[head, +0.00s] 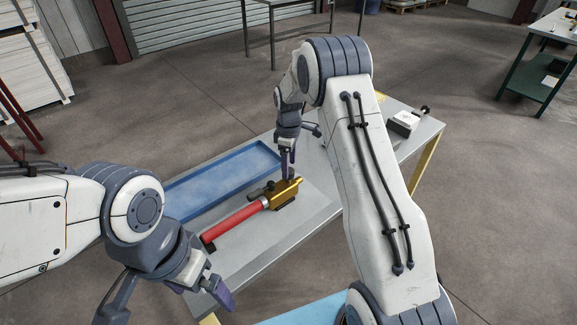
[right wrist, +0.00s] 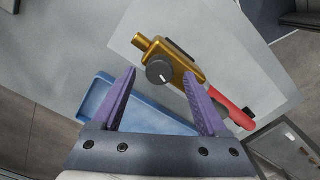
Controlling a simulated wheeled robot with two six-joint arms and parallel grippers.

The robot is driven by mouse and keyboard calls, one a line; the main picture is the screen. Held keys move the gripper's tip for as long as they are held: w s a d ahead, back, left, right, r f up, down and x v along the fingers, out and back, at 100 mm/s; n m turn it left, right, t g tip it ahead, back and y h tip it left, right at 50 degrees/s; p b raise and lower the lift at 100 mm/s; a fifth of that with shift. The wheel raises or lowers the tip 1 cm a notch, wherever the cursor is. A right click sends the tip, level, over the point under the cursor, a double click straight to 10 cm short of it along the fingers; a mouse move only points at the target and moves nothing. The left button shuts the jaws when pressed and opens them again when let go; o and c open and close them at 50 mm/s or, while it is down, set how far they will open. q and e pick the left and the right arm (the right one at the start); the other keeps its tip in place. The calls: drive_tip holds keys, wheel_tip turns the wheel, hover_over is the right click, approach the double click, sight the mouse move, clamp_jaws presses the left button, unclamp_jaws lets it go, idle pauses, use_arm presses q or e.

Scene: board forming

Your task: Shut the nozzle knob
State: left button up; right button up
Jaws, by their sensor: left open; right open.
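The nozzle is a brass body (head: 285,193) with a red handle or hose part (head: 234,225), lying on the grey table. Its dark round knob (right wrist: 159,71) with a pale mark faces the camera in the right wrist view. My right gripper (right wrist: 158,85) is open, its purple fingers on either side of the knob's line, with the knob just beyond the fingertips. In the head view the right gripper (head: 287,172) is directly above the brass body; contact cannot be told. My left gripper (head: 170,300) is open and empty near the table's front left, apart from the nozzle.
A blue tray (head: 222,175) lies behind the nozzle on the table (head: 300,232). A small white box-like item (head: 404,122) sits at the table's far right. A green table (head: 528,82) stands at the far right. The table's front right has free room.

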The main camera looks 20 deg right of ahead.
drive_tip(key=shift+f, duration=1.05)
drive_tip(key=shift+c, duration=0.3)
clamp_jaws()
